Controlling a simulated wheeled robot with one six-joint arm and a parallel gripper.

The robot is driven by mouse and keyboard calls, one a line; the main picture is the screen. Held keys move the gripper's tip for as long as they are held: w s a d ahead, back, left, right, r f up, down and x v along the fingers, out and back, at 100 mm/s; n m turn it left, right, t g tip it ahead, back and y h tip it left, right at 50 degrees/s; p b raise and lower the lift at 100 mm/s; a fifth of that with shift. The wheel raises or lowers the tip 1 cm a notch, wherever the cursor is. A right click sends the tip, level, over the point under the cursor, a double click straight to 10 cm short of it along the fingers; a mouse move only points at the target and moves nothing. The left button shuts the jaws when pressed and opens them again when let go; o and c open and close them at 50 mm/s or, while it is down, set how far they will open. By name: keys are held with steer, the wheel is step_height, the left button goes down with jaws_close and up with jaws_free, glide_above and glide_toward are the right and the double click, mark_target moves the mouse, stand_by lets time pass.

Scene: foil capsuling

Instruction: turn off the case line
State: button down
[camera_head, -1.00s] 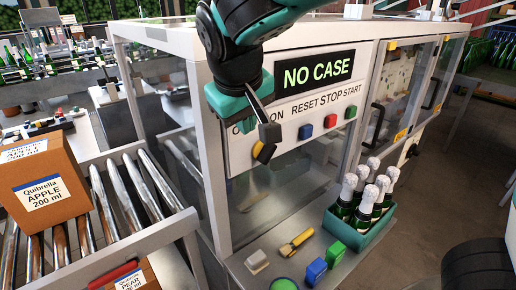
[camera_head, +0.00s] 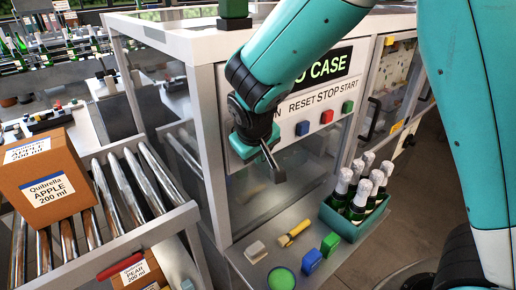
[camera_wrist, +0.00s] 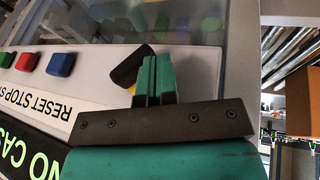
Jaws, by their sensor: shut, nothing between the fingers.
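The case line's control panel has a NO CASE display (camera_head: 327,66) and RESET, STOP and START labels over blue (camera_head: 302,128), red (camera_head: 327,117) and green (camera_head: 348,107) buttons. In the head view my gripper (camera_head: 277,173) is in front of the panel's left part, hiding the rotary switch and most of its OFF/ON label. The wrist view shows the switch's black handle (camera_wrist: 128,66) with a bit of yellow, right beside and partly behind my green fingers (camera_wrist: 153,80). The fingers are shut and empty. I cannot tell whether they touch the handle, or how it is set.
Below the panel, a ledge holds a teal crate (camera_head: 343,226) of foil-topped bottles, a yellow-handled tool (camera_head: 294,233), blue (camera_head: 311,262) and green (camera_head: 330,244) blocks and a green disc (camera_head: 281,279). A roller conveyor (camera_head: 127,202) with an apple carton (camera_head: 45,180) stands at left.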

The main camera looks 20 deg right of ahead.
steer(key=shift+d+f, duration=0.15)
steer(key=shift+d, duration=0.05)
